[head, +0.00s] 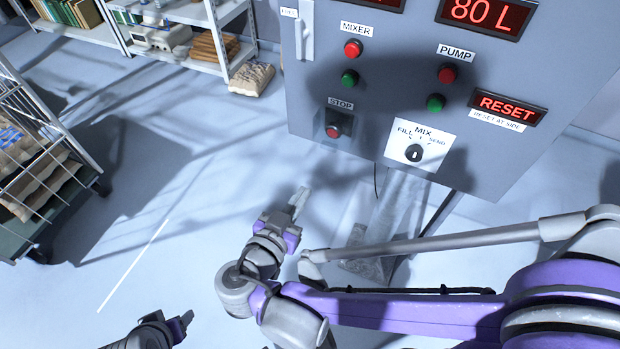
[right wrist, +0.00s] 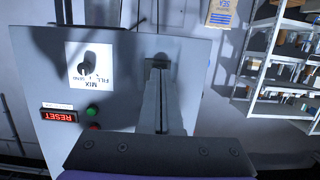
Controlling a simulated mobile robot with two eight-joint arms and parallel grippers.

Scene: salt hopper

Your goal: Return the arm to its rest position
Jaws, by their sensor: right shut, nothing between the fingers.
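My right arm comes in from the right of the head view in purple and grey. Its gripper (head: 299,203) is shut and empty, in the open space before the grey control panel (head: 370,85) and touching nothing. In the right wrist view, the shut fingers (right wrist: 160,95) point toward the panel, which appears turned around there. My left gripper (head: 186,320) shows only in part at the bottom of the head view. I cannot tell whether it is open or shut.
The panel carries red and green buttons, a STOP button (head: 333,131), a selector knob (head: 414,153) and a lit RESET display (head: 508,108). A wire cart (head: 40,150) stands at the left, shelves (head: 180,12) at the back. The floor between is clear.

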